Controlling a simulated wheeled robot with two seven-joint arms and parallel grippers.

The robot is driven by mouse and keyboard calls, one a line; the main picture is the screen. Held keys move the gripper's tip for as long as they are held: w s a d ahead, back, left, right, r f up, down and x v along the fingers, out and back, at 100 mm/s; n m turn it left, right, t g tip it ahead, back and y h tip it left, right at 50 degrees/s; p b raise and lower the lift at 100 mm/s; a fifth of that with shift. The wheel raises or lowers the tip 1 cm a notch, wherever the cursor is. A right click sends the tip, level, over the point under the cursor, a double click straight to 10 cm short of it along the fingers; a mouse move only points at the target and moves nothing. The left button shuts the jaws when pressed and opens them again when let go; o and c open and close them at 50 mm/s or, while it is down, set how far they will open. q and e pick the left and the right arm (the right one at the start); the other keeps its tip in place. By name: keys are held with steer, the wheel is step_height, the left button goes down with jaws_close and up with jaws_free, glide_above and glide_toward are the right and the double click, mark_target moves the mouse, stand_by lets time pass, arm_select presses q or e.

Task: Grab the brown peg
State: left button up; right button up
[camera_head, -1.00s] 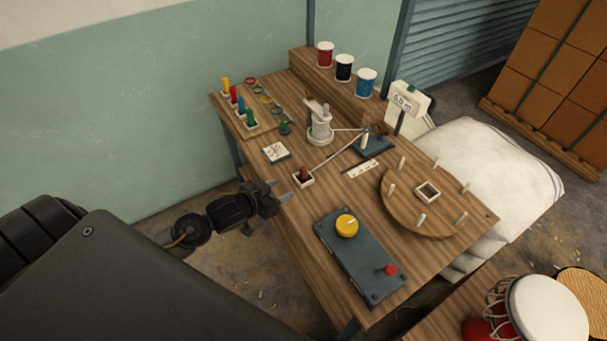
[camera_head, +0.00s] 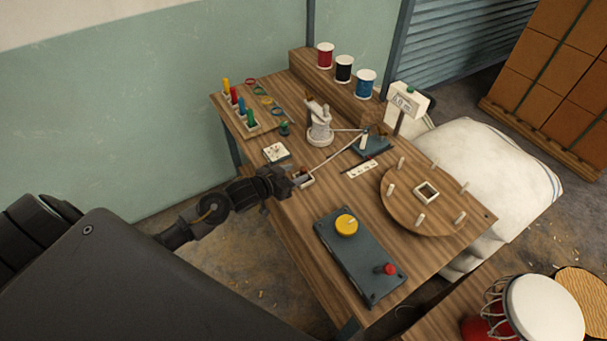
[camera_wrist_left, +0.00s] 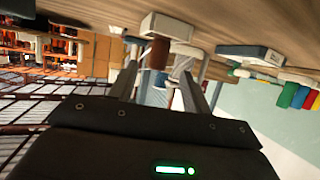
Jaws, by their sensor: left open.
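The brown peg (camera_wrist_left: 158,53) stands in a small white square socket (camera_head: 309,181) near the left edge of the wooden table. My left gripper (camera_head: 297,176) is at the peg and largely hides it in the head view. In the left wrist view, the left gripper (camera_wrist_left: 160,74) is open, with one finger on each side of the peg in the picture. I cannot tell whether either finger touches it. My right gripper is not in view.
A pale cord (camera_head: 335,155) runs from the peg's area to a blue-grey block (camera_head: 372,148). A white post (camera_head: 320,130) stands behind. A dark control box (camera_head: 360,260) and a round pegged disc (camera_head: 410,210) lie to the right. A white square plate (camera_head: 276,152) is nearby.

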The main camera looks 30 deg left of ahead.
mark_target(301, 172)
arm_select(q)
steer(key=p+x, duration=0.1)
steer(key=x, duration=0.4)
steer(key=shift+s+d+f, duration=0.1)
steer(key=shift+d+f, duration=0.1)
steer(key=shift+c, duration=0.2)
steer(key=c, duration=1)
